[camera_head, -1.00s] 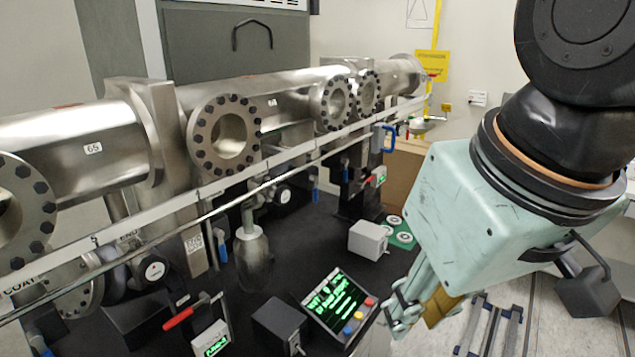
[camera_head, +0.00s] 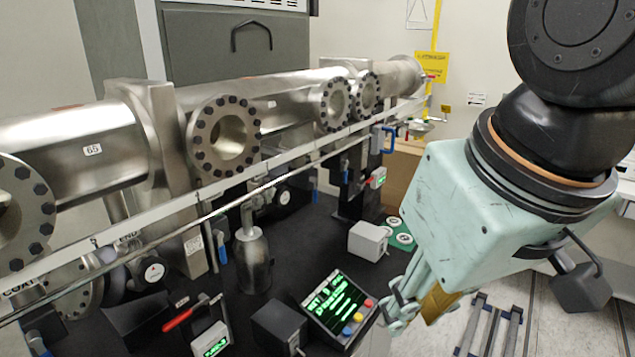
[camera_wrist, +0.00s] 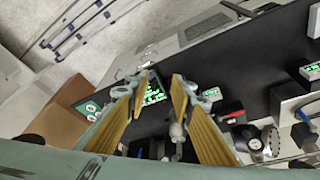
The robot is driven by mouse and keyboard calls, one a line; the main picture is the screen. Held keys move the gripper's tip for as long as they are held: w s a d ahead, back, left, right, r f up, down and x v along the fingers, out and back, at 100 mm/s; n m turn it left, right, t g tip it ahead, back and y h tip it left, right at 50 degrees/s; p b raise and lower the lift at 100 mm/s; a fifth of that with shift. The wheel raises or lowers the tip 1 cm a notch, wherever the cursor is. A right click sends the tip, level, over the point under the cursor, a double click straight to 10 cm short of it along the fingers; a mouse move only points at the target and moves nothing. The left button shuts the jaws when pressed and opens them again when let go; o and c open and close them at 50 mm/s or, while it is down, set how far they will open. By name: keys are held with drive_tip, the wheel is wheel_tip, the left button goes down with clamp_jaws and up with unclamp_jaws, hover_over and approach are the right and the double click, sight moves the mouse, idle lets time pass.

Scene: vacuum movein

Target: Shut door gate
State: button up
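I cannot tell which part is the door gate. A steel vacuum line (camera_head: 70,145) with bolted flanges runs across the head view. A red handle (camera_head: 184,314) lies low on the left, and a blue handle (camera_head: 386,138) sits at the far end of the line. My gripper (camera_head: 398,316) hangs beside the front right edge of the black bench, near a control box (camera_head: 340,306) with a green-lit screen. In the wrist view, the yellow finger pads of my gripper (camera_wrist: 161,80) are apart with nothing between them.
The black bench top (camera_head: 320,240) carries several boxes, including a small grey box (camera_head: 368,240). A long rail (camera_head: 300,150) runs along the front of the vacuum line.

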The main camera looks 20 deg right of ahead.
drive_tip(key=w+d+f+n+t+h, duration=0.1)
drive_tip(key=w+d+n+t, duration=0.3)
drive_tip(key=w, duration=1)
drive_tip(key=w+d+f+n, duration=0.2)
drive_tip(key=w+d, duration=0.3)
drive_tip(key=w, duration=1)
drive_tip(key=w+d+f+n+t+h, duration=0.1)
drive_tip(key=w+d+n+t, duration=0.3)
drive_tip(key=w, duration=1)
drive_tip(key=n+t, duration=0.4)
drive_tip(key=n, duration=0.4)
approach(369, 181)
drive_tip(key=shift+s+a+f, duration=0.1)
drive_tip(key=shift+s, duration=1.3)
drive_tip(key=shift+x, duration=6.9)
drive_tip(key=shift+c, duration=0.4)
clamp_jaws()
